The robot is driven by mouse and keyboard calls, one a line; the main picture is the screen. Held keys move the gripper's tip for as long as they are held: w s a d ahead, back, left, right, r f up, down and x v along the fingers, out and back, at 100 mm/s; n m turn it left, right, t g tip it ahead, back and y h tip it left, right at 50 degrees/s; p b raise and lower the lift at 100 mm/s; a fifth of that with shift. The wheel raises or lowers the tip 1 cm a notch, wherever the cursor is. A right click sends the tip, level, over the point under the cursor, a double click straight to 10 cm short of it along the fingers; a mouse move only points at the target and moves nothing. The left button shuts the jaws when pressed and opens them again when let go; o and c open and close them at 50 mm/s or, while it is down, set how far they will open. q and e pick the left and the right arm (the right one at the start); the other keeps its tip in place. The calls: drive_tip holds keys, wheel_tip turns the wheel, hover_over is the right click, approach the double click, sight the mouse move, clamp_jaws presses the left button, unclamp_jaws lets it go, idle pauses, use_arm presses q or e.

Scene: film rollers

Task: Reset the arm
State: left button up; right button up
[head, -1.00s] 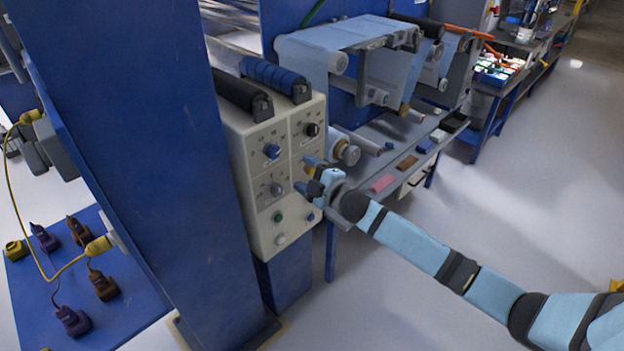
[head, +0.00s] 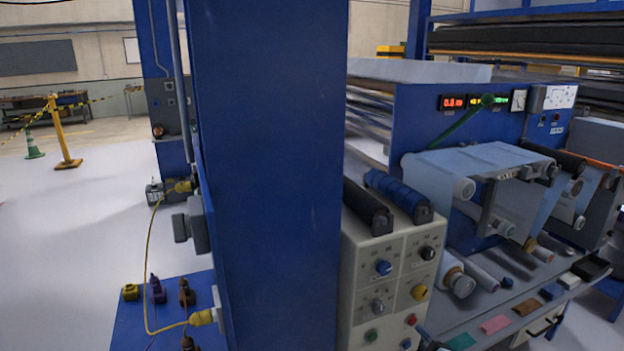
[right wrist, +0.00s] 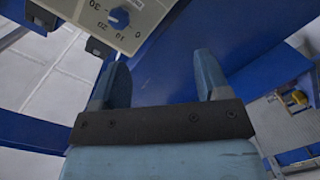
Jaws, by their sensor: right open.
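My right gripper (right wrist: 160,82) is open in the right wrist view, with its two blue fingers apart and nothing between them. Beyond the fingertips is a blue surface. A beige control box with a blue knob (right wrist: 118,18) shows at the top left of that view. In the head view the control box (head: 365,270) stands beside the blue column and carries blue, yellow, green and red knobs and buttons. My left gripper is not in view.
A wide blue column (head: 265,180) fills the middle of the head view. A film roller machine (head: 480,165) stands on the right above a shelf with coloured blocks. A blue board (head: 130,325) with connectors and a yellow cable is at lower left. Open floor (head: 90,200) lies behind it.

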drive_tip(key=s+a+f+m+g+p, duration=0.1)
drive_tip(key=s+f+m, duration=0.2)
drive_tip(key=s, duration=0.6)
drive_tip(key=s+a+f+m+g+h+p, duration=0.1)
drive_tip(key=s+f+m, duration=0.3)
drive_tip(key=s, duration=0.5)
drive_tip(key=s+a+f+m+g+h+p, duration=0.1)
drive_tip(key=s+a+f+m+g, duration=0.1)
drive_tip(key=s, duration=0.7)
drive_tip(key=shift+s+a+f+m+g, duration=0.4)
drive_tip(key=shift+a+f+m, duration=0.3)
drive_tip(key=shift+m, duration=0.3)
drive_tip(key=shift+d, duration=0.1)
drive_tip(key=shift+c, duration=0.4)
